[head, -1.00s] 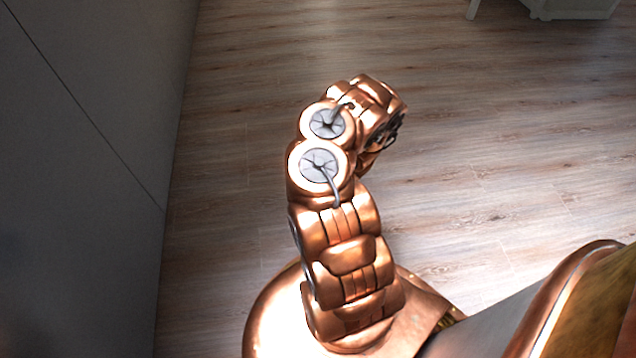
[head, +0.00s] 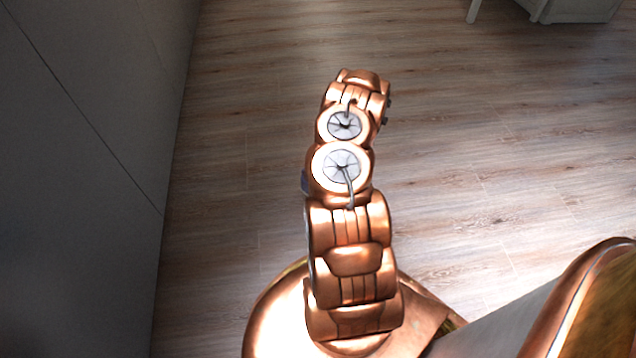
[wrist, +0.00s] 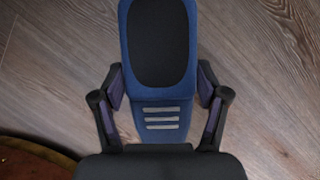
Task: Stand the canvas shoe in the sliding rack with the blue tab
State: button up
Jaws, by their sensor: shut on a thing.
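The canvas shoe (wrist: 159,107) is blue with a dark opening and pale lace bars, and it fills the upper middle of the wrist view. My gripper (wrist: 163,90) is shut on it, with one dark finger pressed on each side. The shoe is held above the wooden floor, and its far end runs out of the top of the picture. In the head view my arm hides the gripper and nearly all of the shoe. The sliding rack with the blue tab is in neither view.
A plain grey wall or panel (head: 90,150) with a seam stands along the left of the head view. Pale furniture (head: 575,10) shows at the top right. The wooden floor (head: 480,130) between them is clear.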

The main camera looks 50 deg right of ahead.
jog(key=shift+w+d+f, duration=0.1)
jog(key=shift+w+d, duration=0.45)
jog(key=shift+w, duration=0.2)
jog(key=shift+w+d+f, duration=0.1)
jog(key=shift+w+d, duration=0.4)
jog(key=shift+w, duration=0.25)
jog(key=shift+f+b, duration=0.7)
jog(key=shift+f, duration=0.85)
jog(key=shift+w+f, duration=0.1)
jog(key=shift+f, duration=0.05)
jog(key=o, duration=1.3)
jog(key=shift+f+b, duration=0.1)
jog(key=shift+b, duration=0.2)
